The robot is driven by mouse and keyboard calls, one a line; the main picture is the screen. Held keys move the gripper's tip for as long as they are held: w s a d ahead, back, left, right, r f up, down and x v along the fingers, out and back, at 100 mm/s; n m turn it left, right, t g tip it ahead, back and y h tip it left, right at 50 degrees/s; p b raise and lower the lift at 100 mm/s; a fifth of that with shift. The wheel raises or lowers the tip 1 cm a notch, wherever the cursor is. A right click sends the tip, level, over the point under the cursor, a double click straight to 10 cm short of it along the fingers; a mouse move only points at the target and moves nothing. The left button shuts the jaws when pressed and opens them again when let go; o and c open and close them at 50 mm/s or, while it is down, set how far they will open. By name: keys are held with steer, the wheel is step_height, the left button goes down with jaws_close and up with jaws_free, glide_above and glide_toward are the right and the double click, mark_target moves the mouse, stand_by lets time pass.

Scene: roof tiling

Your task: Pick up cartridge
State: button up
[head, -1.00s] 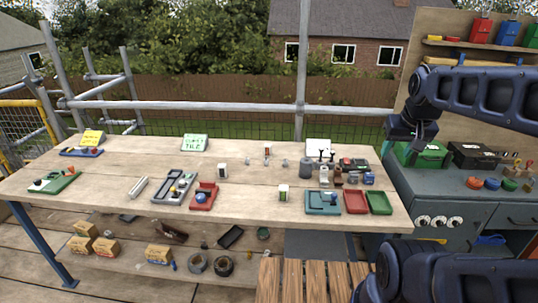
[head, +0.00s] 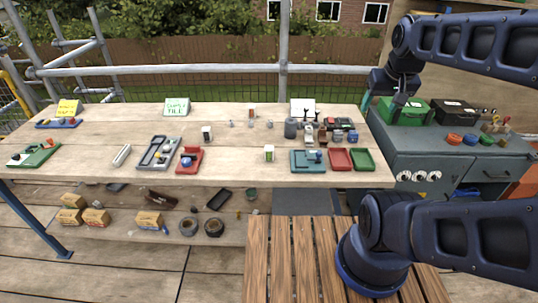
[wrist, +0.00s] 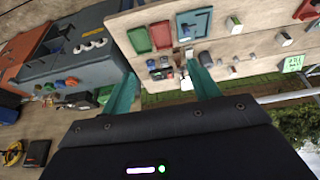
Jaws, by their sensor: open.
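Several small white upright blocks with coloured faces stand on the wooden bench (head: 100,160); I cannot tell for certain which is the cartridge. One has a green face (head: 269,153) and stands near the front edge, left of the teal tray (head: 306,161). Another (head: 207,133) stands mid-bench, and one with an orange top (head: 252,110) stands at the back. My gripper (head: 398,106) is high at the right, near the green toolbox. In the wrist view its two teal fingers (wrist: 163,88) are spread apart with nothing held between them.
Red tray (head: 341,159) and green tray (head: 364,159) lie at the bench's right end. A grey canister (head: 291,128) and several small items crowd nearby. A grey cabinet (head: 450,155) carries a green toolbox (head: 412,111) and a black toolbox (head: 455,112). The bench's middle is fairly clear.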

steer(key=n+g, duration=0.5)
steer(key=n, duration=1.2)
glide_above(269, 147)
steer(key=f, duration=2.5)
steer(key=shift+s+d, duration=0.3)
step_height(269, 147, down, 6)
steer(key=shift+a+r, duration=0.1)
steer(key=shift+r, duration=0.1)
steer(key=shift+w+a+f, duration=0.1)
steer(key=shift+f, duration=1.2)
steer(key=shift+w+a+f, duration=0.1)
steer(key=shift+f, duration=1.2)
steer(key=c, duration=1.1)
steer(key=shift+r, duration=0.1)
